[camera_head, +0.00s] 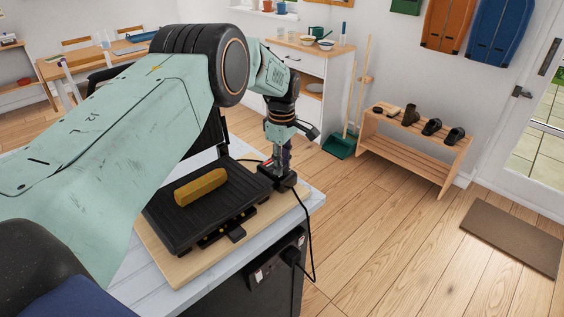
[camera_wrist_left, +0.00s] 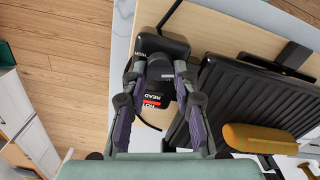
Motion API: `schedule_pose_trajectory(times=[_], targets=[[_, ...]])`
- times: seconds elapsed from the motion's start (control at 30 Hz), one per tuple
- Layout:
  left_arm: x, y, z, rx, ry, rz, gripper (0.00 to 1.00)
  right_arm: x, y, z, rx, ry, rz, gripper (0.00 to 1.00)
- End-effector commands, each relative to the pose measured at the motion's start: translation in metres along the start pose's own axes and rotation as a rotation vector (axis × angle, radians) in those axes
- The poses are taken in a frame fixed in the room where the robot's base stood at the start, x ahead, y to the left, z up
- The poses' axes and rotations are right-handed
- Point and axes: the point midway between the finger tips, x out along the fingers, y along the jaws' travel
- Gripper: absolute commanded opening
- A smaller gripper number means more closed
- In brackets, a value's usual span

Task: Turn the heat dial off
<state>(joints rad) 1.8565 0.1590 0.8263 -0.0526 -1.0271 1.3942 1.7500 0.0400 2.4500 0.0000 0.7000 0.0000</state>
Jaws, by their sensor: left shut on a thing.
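The black heat control box (camera_head: 268,171) sits at the right side of an open black contact grill (camera_head: 200,212). In the left wrist view the control box (camera_wrist_left: 163,44) carries a small panel (camera_wrist_left: 156,98) with "READY" and "HOT" lettering, the latter on red. My left gripper (camera_head: 281,166) points straight down onto the box. In the wrist view its purple-padded fingertips (camera_wrist_left: 160,68) are closed on the heat dial between them. The dial is mostly hidden by the fingers and its setting cannot be read. My right gripper is not in view.
A golden-brown loaf (camera_head: 201,187) lies on the grill's ridged lower plate. The grill stands on a wooden board (camera_head: 175,270) on a pale worktop. A black cable hangs over the worktop's right edge to a socket. A shoe rack (camera_head: 417,146) stands beyond open floor.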

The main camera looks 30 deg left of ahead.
Motion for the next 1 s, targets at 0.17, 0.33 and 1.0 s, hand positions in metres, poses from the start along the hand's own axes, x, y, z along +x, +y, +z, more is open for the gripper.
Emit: schedule_pose_trajectory(times=[0.17,0.33,1.0], targets=[[-0.005,0.003,-0.001,-0.001,0.001,0.01,0.3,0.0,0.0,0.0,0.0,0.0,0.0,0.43],[-0.003,0.002,0.0,0.0,0.0,0.006,0.44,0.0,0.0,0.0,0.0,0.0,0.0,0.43],[-0.042,0.001,0.0,0.001,0.0,0.005,0.51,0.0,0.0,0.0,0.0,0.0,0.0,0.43]])
